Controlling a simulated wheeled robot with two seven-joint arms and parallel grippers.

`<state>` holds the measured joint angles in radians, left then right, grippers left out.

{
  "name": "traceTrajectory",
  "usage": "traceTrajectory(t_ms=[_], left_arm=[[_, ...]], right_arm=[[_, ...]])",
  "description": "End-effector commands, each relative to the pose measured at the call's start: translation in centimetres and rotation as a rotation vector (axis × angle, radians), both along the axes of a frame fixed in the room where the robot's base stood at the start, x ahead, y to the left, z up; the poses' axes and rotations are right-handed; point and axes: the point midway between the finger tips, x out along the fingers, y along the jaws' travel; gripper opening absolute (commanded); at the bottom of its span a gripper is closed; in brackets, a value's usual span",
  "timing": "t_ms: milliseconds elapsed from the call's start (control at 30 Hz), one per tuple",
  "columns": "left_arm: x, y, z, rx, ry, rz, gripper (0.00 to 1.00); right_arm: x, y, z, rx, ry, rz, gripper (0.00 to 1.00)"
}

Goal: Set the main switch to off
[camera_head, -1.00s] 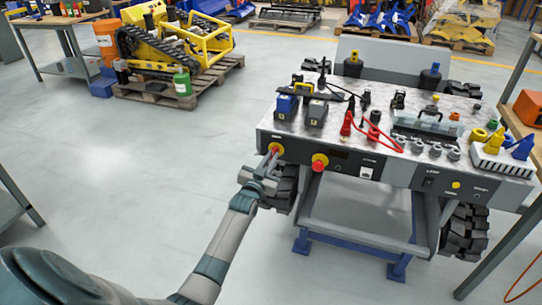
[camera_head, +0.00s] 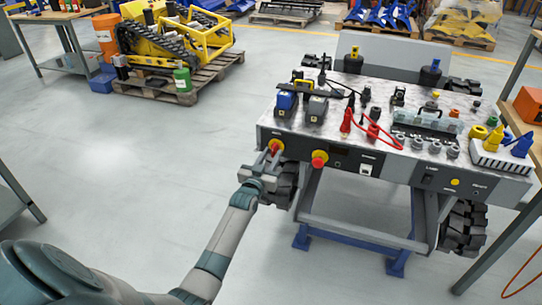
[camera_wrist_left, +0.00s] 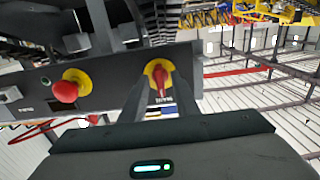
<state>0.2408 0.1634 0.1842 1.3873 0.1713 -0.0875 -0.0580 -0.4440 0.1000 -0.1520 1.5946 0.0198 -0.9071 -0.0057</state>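The main switch (camera_head: 278,145) is a red handle on a round yellow plate at the left end of the carrier's dark front panel. In the left wrist view the red handle (camera_wrist_left: 160,80) points roughly up and down in the picture, on its yellow plate. My left gripper (camera_head: 269,158) is in front of the switch, its two fingers apart. In the left wrist view the fingers stand on either side of the handle's line, and I see no clear contact. My right gripper is not in view.
A red mushroom button (camera_head: 319,159) on a yellow collar sits just right of the switch; it also shows in the left wrist view (camera_wrist_left: 66,91). The carrier's top (camera_head: 350,90) bears blocks, plugs and red cables. A black track (camera_head: 283,186) is below the switch. Open floor lies left.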

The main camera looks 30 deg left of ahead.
Motion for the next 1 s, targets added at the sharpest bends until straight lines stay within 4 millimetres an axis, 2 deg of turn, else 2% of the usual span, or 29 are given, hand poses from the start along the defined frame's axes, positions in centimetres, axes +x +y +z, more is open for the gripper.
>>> traceTrajectory(t_ms=[267, 467, 667, 1000], left_arm=[[-0.1, 0.0, 0.1, 0.001, -0.002, 0.0, 0.28], [-1.3, -0.3, 0.1, 0.001, -0.001, 0.0, 0.28], [-3.9, -0.9, 0.1, 0.001, -0.002, -0.001, 0.28], [-10.3, -2.2, 0.0, 0.0, -0.001, 0.0, 0.28]], right_arm=[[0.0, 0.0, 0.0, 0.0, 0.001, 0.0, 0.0], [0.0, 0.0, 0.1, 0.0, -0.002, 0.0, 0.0], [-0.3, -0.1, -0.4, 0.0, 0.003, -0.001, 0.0], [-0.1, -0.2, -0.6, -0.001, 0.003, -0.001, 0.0]])
